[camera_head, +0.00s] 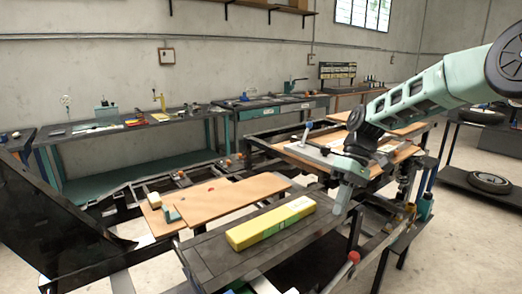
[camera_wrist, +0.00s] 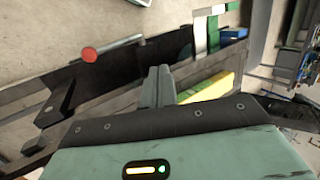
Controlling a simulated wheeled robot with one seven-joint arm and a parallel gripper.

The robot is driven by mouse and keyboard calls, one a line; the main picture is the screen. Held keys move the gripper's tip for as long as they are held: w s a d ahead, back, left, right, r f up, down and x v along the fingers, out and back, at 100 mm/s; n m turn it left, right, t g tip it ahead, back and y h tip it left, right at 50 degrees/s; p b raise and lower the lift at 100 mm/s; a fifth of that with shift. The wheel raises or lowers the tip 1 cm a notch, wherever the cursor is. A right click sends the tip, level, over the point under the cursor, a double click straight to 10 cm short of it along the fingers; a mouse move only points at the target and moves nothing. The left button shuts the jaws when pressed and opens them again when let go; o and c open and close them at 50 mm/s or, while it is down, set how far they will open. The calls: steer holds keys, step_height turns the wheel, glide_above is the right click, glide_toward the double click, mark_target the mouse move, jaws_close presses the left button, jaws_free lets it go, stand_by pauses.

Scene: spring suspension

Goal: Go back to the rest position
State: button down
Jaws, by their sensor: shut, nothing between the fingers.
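My gripper (camera_head: 342,199) hangs at the end of my green arm, which reaches in from the right in the head view. Its fingers point down, beside the right end of a long yellow box (camera_head: 270,222) with a green part. The box lies on a dark grey bench top (camera_head: 215,252). In the wrist view my gripper's fingers (camera_wrist: 157,88) are together with nothing between them. Part of the yellow box (camera_wrist: 208,88) shows to their right, partly hidden by my wrist.
A wooden board (camera_head: 215,200) with small blocks lies left of the box. A red-knobbed lever (camera_head: 353,257) stands at the front right; a red knob also shows in the wrist view (camera_wrist: 90,55). A dark panel (camera_head: 50,225) rises at left. Workbenches line the back wall.

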steer(key=s+a+r+t+h, duration=0.1)
steer(key=s+a, duration=0.3)
steer(key=s, duration=0.3)
steer(key=s+a+r+t+h, duration=0.1)
steer(key=s+a, duration=0.3)
steer(key=s, duration=0.3)
steer(key=s+d+f+t, duration=0.1)
steer(key=s, duration=0.8)
steer(key=s+d+f+t+h, duration=0.1)
steer(key=s, duration=0.8)
steer(key=shift+t, duration=0.3)
steer(key=shift+d, duration=0.1)
